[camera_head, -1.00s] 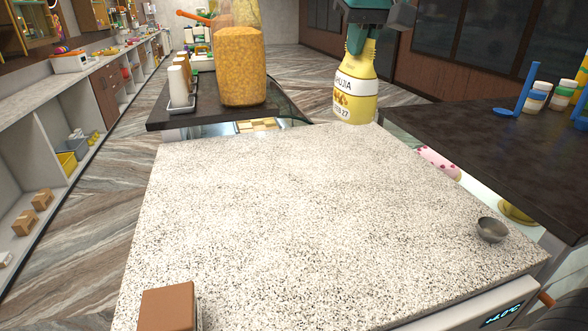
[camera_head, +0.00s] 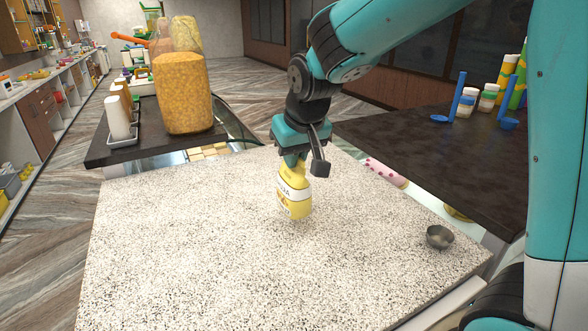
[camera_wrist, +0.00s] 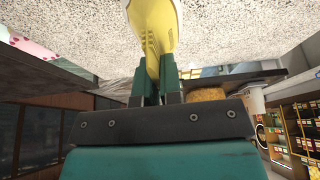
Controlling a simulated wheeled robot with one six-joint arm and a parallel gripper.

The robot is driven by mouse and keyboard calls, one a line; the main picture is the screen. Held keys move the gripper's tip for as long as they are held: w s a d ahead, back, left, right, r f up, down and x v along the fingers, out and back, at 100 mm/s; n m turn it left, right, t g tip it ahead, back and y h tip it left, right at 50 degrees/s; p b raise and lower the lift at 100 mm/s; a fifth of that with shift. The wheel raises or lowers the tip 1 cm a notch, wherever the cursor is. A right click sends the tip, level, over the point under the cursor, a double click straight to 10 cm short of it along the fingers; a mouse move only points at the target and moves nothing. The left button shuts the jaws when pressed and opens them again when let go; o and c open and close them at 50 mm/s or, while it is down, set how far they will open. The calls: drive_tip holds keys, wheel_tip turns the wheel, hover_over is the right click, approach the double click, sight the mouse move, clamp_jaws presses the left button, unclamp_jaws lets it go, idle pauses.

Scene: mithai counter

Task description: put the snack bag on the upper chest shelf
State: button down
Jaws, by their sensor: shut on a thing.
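The snack bag (camera_head: 294,193) is yellow with a white label band. It hangs upright below my gripper (camera_head: 292,160), over the speckled counter top in the head view. My gripper is shut on the top of the bag. In the wrist view the bag (camera_wrist: 156,35) sits between the two green fingers of my gripper (camera_wrist: 156,72). I cannot tell whether the bag's bottom touches the counter. The upper chest shelf cannot be made out for certain in these views.
The speckled counter top (camera_head: 180,250) is mostly bare, with a small metal bowl (camera_head: 439,237) at its right. A dark counter (camera_head: 430,150) stands to the right with jars and blue scoops. Large snack-filled bags (camera_head: 182,90) and white cups (camera_head: 117,118) stand on the dark counter at left.

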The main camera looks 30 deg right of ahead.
sight(294, 174)
drive_tip(key=shift+f+p, duration=0.35)
drive_tip(key=shift+f, duration=1.7)
drive_tip(key=c, duration=1.3)
unclamp_jaws()
